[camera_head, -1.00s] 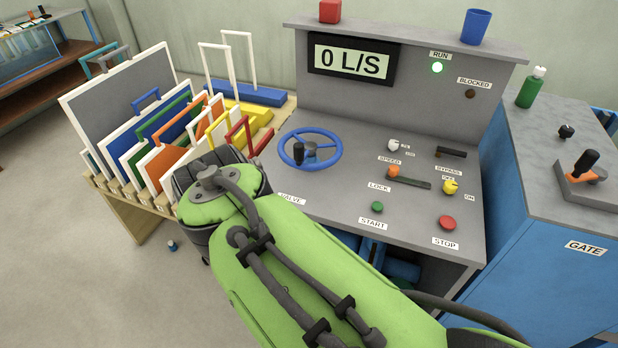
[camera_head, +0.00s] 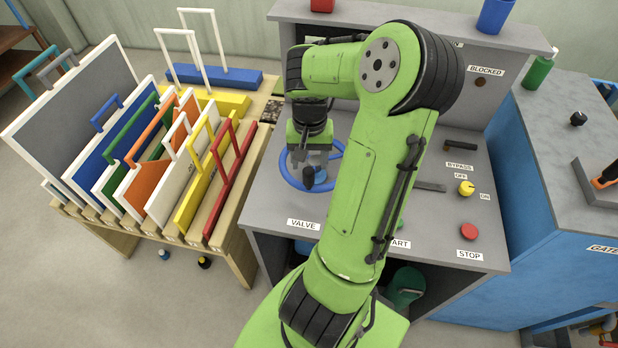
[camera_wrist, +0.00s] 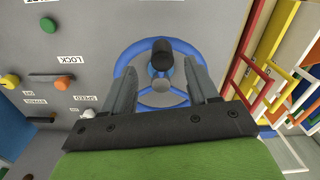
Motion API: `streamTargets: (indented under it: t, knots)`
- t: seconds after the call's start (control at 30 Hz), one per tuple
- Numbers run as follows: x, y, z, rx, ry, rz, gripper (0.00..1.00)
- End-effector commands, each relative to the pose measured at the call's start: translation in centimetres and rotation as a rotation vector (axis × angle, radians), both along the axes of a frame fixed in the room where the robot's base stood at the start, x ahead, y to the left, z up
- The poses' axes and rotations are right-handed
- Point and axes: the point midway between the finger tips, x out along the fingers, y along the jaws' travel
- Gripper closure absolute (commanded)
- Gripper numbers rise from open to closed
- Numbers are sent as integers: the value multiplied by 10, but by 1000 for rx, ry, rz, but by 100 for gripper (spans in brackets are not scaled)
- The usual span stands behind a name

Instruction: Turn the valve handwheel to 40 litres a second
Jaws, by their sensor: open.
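The blue valve handwheel (camera_head: 340,158) lies on the grey console, partly hidden by my arm in the head view. Its black knob (camera_head: 308,176) stands up near the front of the rim. In the wrist view the handwheel (camera_wrist: 134,54) is straight ahead, and the black knob (camera_wrist: 162,52) appears between my fingers. My gripper (camera_head: 311,165) points down over the wheel. It is open, with one finger on each side of the knob in the wrist view (camera_wrist: 161,72); I cannot tell whether either touches it. My arm hides the flow display in the head view.
A rack of coloured frames (camera_head: 130,160) stands left of the console. The yellow bypass knob (camera_head: 466,188) and red stop button (camera_head: 469,231) are right of my arm. A red block (camera_head: 322,5) and blue cup (camera_head: 495,15) sit on the console's top ledge.

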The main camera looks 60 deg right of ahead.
Motion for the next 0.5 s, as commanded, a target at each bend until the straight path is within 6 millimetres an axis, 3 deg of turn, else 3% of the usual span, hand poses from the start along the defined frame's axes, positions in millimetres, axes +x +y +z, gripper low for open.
streamTargets:
  t: [0.03, 0.2, 0.33, 0.5]
  knots:
    - [0, 2, -16, 7, 1, 3, 41]
    - [1, 1, -53, 4, 1, 2, 41]
    - [1, 1, -69, 1, 0, 1, 41]
    - [1, 1, -73, -1, -1, 2, 41]
